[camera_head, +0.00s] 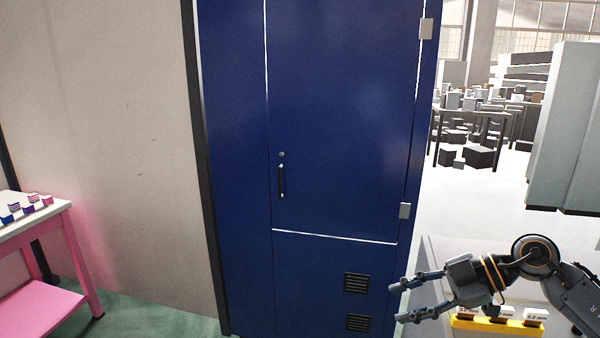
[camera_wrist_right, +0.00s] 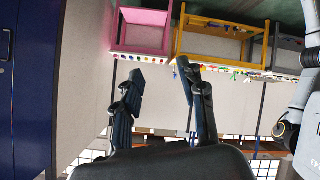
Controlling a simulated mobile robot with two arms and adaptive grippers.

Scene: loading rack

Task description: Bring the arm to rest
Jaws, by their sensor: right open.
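My right arm comes in from the lower right of the head view, and its gripper (camera_head: 404,301) is open, fingers pointing left, with nothing between them. It stands in front of the lower right part of the blue cabinet (camera_head: 340,120). In the right wrist view the open fingers of the right gripper (camera_wrist_right: 158,85) show with an empty gap between them. My left gripper is not in view.
A yellow holder (camera_head: 480,325) with white-labelled pieces sits just below the right gripper. A pink table (camera_head: 70,245) with small blocks stands at the left. Pink (camera_wrist_right: 140,15) and yellow (camera_wrist_right: 220,25) tables show in the right wrist view.

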